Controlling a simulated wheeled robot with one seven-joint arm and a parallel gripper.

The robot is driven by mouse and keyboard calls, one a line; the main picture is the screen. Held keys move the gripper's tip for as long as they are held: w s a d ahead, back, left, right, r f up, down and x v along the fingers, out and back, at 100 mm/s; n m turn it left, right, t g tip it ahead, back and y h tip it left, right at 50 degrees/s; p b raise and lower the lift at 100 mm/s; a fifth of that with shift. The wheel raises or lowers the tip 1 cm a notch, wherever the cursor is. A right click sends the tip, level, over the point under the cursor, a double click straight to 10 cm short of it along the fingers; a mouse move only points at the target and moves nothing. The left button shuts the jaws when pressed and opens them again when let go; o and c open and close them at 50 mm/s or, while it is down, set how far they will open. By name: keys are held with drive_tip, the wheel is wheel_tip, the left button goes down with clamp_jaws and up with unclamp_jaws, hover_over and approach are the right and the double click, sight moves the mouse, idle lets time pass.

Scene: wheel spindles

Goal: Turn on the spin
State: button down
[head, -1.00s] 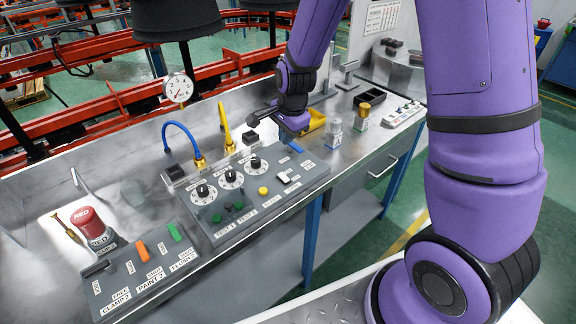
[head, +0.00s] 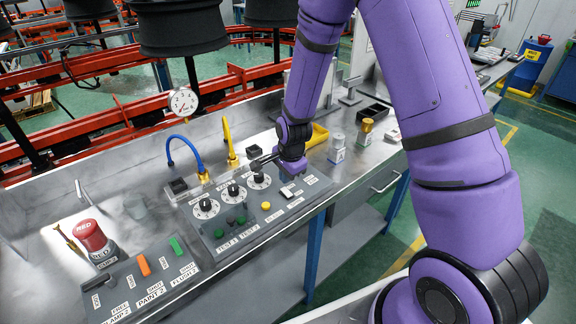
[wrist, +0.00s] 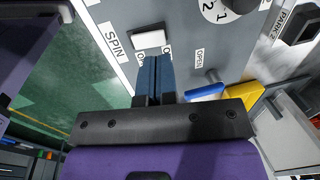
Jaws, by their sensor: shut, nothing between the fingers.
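The spin switch is a white rocker (wrist: 150,39) beside the printed word SPIN in the wrist view. In the head view the same white switch (head: 287,193) sits on the right part of the grey control panel (head: 240,238). My gripper (wrist: 154,58) is shut, its two blue fingers pressed together and empty. The fingertips are right by the switch's near edge in the wrist view; I cannot tell whether they touch it. In the head view the purple wrist hangs just above the switch and hides part of the panel behind it.
Round dials (head: 207,208), a yellow button (head: 266,206) and dark green buttons share the panel. A blue lever (wrist: 205,91) marked OPEN is close to my fingers.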

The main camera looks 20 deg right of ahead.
sight(287, 192)
drive_tip(key=shift+w+a+f, duration=0.1)
drive_tip(key=shift+w+f, duration=0.1)
drive_tip(key=shift+f, duration=0.75)
drive_tip(key=shift+w+a+f, duration=0.1)
drive_tip(key=shift+w+f, duration=0.05)
drive_tip(key=shift+f, duration=0.8)
drive_tip(key=shift+f+g, duration=0.2)
drive_tip(key=shift+g, duration=0.1)
drive_tip(key=shift+s+d, duration=0.1)
drive_tip(key=shift+s, duration=0.05)
drive_tip(key=shift+s+d+r, duration=0.2)
drive_tip(key=shift+s, duration=0.35)
